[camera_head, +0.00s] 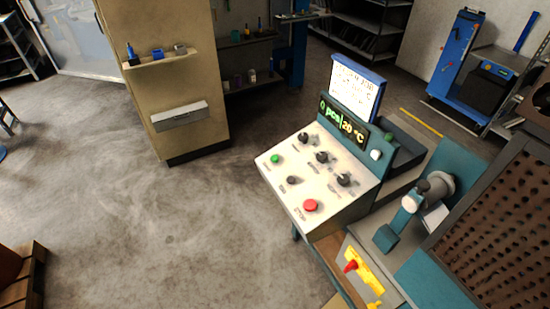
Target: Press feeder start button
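A control console (280,184) with a sloped white panel stands right of centre. A green button (275,159) is at the panel's upper left, and I take it for a start button, though its label is too small to read. A red button (310,205) is at the lower right of the panel. Several black knobs (322,157) sit between them. A dark display (343,121) with green digits is above the panel, with a blue-framed sign (357,88) behind it. My gripper is not in view.
A yellow plate with a red switch (351,266) is on the machine at the lower right, beside a perforated brown panel (500,225). A beige cabinet (165,75) stands behind left. The floor (130,215) left of the console is clear; a wooden pallet (22,280) is at the lower left.

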